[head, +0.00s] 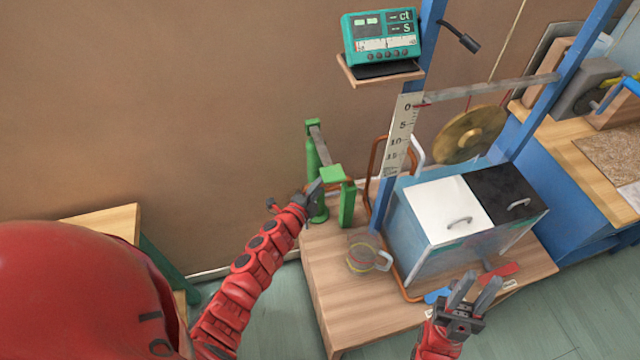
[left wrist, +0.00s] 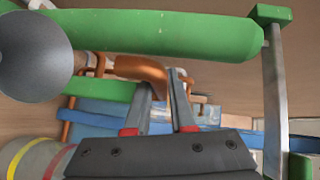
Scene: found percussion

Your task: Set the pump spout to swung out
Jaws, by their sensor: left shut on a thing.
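The green pump (head: 312,165) stands upright at the back left corner of the wooden bench, with a grey lever arm (head: 319,140) at its top. In the left wrist view its green body (left wrist: 150,33) lies across the top. The copper-coloured spout (left wrist: 140,68) comes out beside that body, between the fingers of my left gripper (left wrist: 163,85). My left gripper (head: 315,188) is shut on the spout; in the head view the pump's parts and my fingers overlap there, so the spout mostly hides. My right gripper (head: 474,288) is open and empty over the bench's front right.
A glass jug (head: 364,259) stands on the bench (head: 345,300) near the pump. A white-and-black lidded tank (head: 452,206) is to the right. Blue posts (head: 557,82), a gong (head: 468,134) and a teal meter (head: 380,38) rise behind. The bench's front left is clear.

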